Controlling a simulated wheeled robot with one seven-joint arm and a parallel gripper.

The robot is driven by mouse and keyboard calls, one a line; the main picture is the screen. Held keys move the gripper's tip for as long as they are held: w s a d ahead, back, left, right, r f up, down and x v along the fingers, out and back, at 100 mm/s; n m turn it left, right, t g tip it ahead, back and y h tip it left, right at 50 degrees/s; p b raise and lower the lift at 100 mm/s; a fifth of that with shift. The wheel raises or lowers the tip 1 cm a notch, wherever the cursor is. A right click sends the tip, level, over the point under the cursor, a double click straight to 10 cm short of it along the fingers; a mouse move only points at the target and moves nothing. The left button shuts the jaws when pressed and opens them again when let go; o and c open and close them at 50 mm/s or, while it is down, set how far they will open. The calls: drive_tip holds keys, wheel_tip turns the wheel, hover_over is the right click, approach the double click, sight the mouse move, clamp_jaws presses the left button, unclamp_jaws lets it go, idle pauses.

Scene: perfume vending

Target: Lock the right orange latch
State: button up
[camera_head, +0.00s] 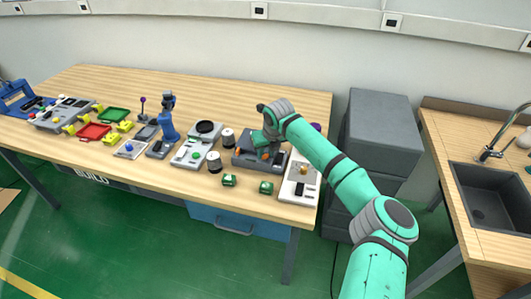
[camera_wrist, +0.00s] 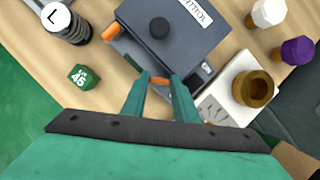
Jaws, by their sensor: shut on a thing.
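The right orange latch (camera_wrist: 159,80) sits on the front edge of a dark grey box (camera_wrist: 195,50) with a black knob and a white label. My gripper (camera_wrist: 161,84) is around this latch, with one teal finger on each side, shut on it. The left orange latch (camera_wrist: 111,32) is free, at the box's other front corner. In the head view, the box (camera_head: 243,163) stands near the table's right end, with the left latch at its left side and my gripper (camera_head: 265,142) over it, partly hiding it.
A white unit with a brass-coloured ring (camera_wrist: 253,88) stands close to the right of the box. A green cube (camera_wrist: 83,77) and a round weight marked L (camera_wrist: 62,20) lie to the left. Other stations fill the table's left side; a sink (camera_head: 490,195) is at far right.

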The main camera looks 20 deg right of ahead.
drive_tip(key=shift+a, duration=0.1)
drive_tip(key=o, duration=1.1)
drive_tip(key=shift+c, duration=0.2)
drive_tip(key=shift+r, duration=0.1)
drive_tip(key=v, duration=1)
drive_tip(key=shift+r, duration=0.3)
drive_tip(key=shift+c, duration=0.3)
